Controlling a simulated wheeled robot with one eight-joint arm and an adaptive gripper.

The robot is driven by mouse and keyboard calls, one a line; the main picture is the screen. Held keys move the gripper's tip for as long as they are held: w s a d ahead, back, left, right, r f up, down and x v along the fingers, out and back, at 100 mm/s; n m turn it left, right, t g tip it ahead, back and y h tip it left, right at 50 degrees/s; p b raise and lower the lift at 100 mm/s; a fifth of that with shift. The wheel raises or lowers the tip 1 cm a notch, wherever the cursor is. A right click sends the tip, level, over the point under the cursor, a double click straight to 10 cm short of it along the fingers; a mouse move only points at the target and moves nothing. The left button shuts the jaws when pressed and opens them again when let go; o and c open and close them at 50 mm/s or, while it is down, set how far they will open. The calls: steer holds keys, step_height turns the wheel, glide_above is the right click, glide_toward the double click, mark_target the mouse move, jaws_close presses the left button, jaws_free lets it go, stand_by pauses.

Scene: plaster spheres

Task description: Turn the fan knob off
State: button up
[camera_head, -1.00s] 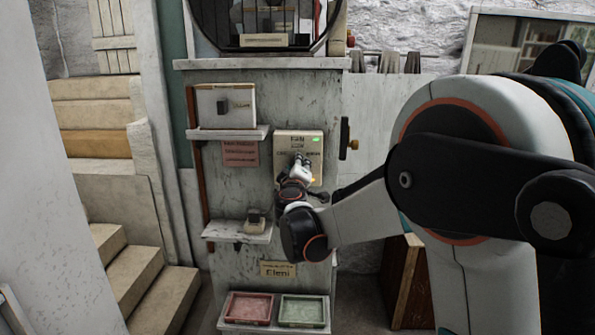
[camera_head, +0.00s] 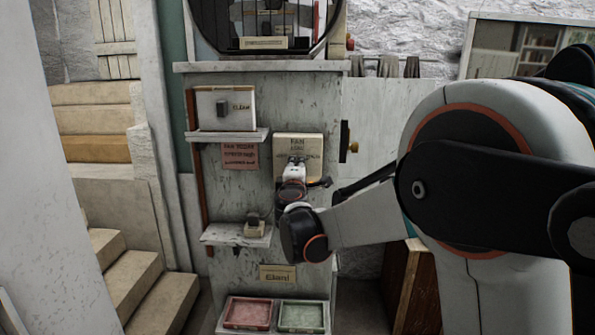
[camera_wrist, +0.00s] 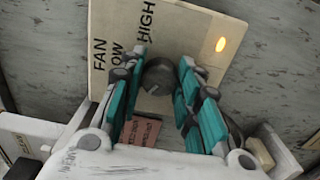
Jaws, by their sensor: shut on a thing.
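The fan control panel (camera_head: 312,143) is a cream plate on the grey wall board, marked FAN. It also fills the upper middle of the wrist view (camera_wrist: 185,25), turned sideways, with the words FAN, LOW and HIGH readable. The dark round fan knob (camera_wrist: 159,74) sits on the panel between my fingers. My gripper (camera_head: 295,160) reaches up to the panel in the head view and hides the knob there. In the wrist view my gripper (camera_wrist: 160,82) has its teal-padded fingers on both sides of the knob, shut on it. An amber lamp (camera_wrist: 221,44) glows on the panel.
A shelf with a white box (camera_head: 225,108) stands left of the panel, above a red sign (camera_head: 240,156). A lower shelf holds a small device (camera_head: 255,224). Red (camera_head: 248,313) and green (camera_head: 301,316) trays lie below. A brass knob (camera_head: 351,147) sits right of the panel.

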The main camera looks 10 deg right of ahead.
steer(key=shift+f, duration=0.1)
stand_by(0.3)
steer(key=o, duration=1.1)
steer(key=shift+a, duration=0.1)
steer(key=shift+c, duration=0.2)
steer(key=v, duration=1.2)
